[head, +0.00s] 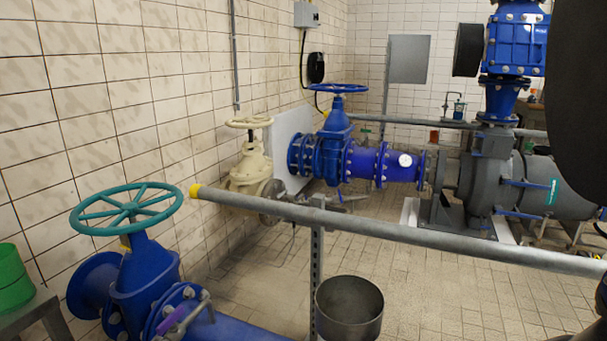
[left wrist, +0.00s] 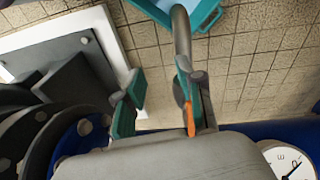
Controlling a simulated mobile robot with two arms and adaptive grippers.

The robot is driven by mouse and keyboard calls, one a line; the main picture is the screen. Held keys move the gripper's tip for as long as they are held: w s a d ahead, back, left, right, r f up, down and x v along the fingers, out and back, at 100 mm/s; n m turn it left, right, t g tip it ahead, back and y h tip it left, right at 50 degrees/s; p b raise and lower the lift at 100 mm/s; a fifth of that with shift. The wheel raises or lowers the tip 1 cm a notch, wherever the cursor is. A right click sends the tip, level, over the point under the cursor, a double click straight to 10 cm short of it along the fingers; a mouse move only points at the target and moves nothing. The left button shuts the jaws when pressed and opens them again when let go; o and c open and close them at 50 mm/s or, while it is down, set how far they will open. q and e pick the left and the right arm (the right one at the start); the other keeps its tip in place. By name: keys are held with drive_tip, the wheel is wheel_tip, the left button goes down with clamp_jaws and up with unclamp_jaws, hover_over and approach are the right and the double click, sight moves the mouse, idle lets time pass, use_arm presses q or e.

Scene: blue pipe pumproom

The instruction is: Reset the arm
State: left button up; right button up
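In the left wrist view my left gripper (left wrist: 158,92) reaches up from its grey body at the bottom middle. Its two dark fingers with teal parts stand apart, and bare tiled floor shows between them, with nothing held. A grey bent pipe (left wrist: 182,38) runs up behind the right-hand finger, and I cannot tell whether it touches. In the head view I cannot make out either gripper. My right gripper is not in view.
A metal rail (head: 410,234) crosses the head view. A teal handwheel (head: 127,208) on a blue valve stands left, a bucket (head: 348,311) below the rail, and a grey pump (head: 495,180) at right. A white dial (left wrist: 290,164) and blue pipework lie near my left wrist.

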use_arm(q)
drive_tip(key=s+a+f+p, duration=0.2)
drive_tip(key=s+p, duration=0.3)
drive_tip(key=s, duration=0.7)
drive_tip(key=s+a+f+p, duration=0.3)
drive_tip(key=s+a+p, duration=0.2)
drive_tip(key=s, duration=0.7)
drive_tip(key=s+a+f+y+p, duration=0.1)
drive_tip(key=s+a+f+p, duration=0.2)
drive_tip(key=s, duration=0.9)
drive_tip(key=a+p, duration=0.1)
drive_tip(key=p, duration=0.2)
drive_tip(key=shift+a+f+n+p, duration=0.25)
drive_tip(key=shift+n+p, duration=0.05)
drive_tip(key=shift+n, duration=0.1)
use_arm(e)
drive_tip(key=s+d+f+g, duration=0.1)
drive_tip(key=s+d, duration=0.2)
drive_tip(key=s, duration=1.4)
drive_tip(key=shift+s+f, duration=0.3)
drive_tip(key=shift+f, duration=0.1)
